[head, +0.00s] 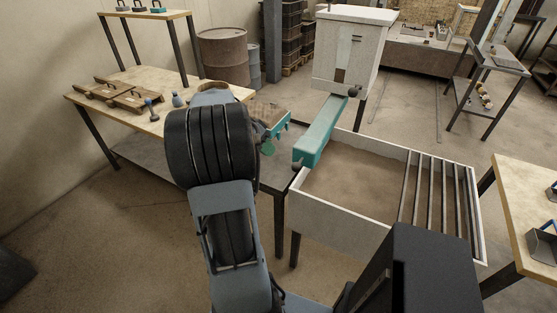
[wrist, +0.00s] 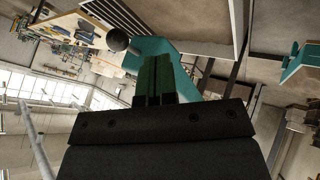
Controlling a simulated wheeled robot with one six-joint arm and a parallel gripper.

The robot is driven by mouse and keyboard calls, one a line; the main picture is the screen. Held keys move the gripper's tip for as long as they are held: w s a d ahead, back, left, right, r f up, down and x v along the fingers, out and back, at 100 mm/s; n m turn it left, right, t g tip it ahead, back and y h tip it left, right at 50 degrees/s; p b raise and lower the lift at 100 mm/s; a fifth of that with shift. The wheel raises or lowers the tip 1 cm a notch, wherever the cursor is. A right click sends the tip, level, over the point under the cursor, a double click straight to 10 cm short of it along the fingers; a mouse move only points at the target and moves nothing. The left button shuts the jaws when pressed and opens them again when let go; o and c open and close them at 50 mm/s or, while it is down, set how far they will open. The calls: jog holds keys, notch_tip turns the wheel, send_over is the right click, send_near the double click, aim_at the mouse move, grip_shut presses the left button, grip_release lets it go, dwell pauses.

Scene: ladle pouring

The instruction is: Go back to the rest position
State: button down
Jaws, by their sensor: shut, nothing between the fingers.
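My gripper (wrist: 155,72) is in the middle of the wrist view, with its two dark fingers together and nothing between them. A teal chute (head: 322,132) slopes from a pale cabinet (head: 352,48) down to a sand-filled trough (head: 350,190). In the wrist view a teal part (wrist: 205,50) shows behind the fingers, with a dark round knob (wrist: 117,39) beside it. I cannot tell how far the fingers are from it.
A wooden-topped table (head: 160,98) with wooden moulds (head: 117,93) and small tools is at left. A teal-edged container (head: 279,122) sits close to my arm. Another table (head: 525,205) is at right. Barrels (head: 222,56) stand behind. Open floor lies at front left.

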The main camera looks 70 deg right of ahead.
jog(key=shift+v, duration=2.6)
jog(key=shift+w+d+f, duration=0.1)
jog(key=shift+w+d, duration=0.05)
jog(key=w+a+f+n+t, duration=0.3)
jog(key=w+a+n, duration=0.2)
jog(key=a+n, duration=0.3)
jog(key=w+a+f+n+t, duration=0.35)
jog(key=a+n, duration=0.35)
jog(key=a, duration=0.3)
jog(key=a+r+n+t+y, duration=0.2)
jog(key=a+n, duration=0.6)
jog(key=a, duration=1.2)
jog(key=t+y, duration=0.1)
jog(key=t, duration=0.1)
jog(key=shift+w+a+t, duration=0.2)
jog(key=shift+a+t, duration=0.05)
jog(key=shift+t, duration=0.1)
